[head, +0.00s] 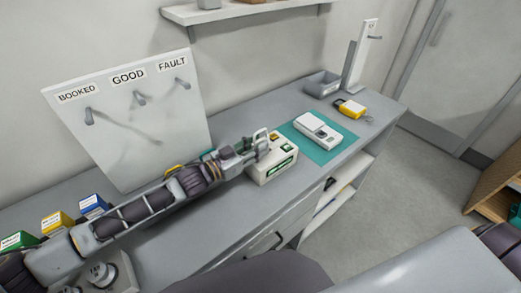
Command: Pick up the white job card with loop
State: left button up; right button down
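I cannot make out a white job card with a loop for certain. A narrow white upright piece (366,48) with a small hook stands at the far back of the bench, but I cannot tell whether a card hangs on it. My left gripper (263,143) is over the bench, close to a cream box (273,165) with a green display. Its fingers look apart, with nothing clearly between them. My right gripper is out of view.
A white device (318,129) lies on a teal mat (299,142). Behind it are a grey bin (322,84) and a yellow padlock-like item (350,108). A white board (140,125) with hooks labelled BOOKED, GOOD and FAULT leans at the wall. Small coloured boxes (58,222) stand at left.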

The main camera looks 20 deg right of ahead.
pick_arm(q)
jog(key=shift+x, duration=1.1)
jog(key=shift+w+d, duration=0.15)
jog(key=shift+d, duration=0.4)
jog(key=shift+c, duration=0.2)
grip_shut()
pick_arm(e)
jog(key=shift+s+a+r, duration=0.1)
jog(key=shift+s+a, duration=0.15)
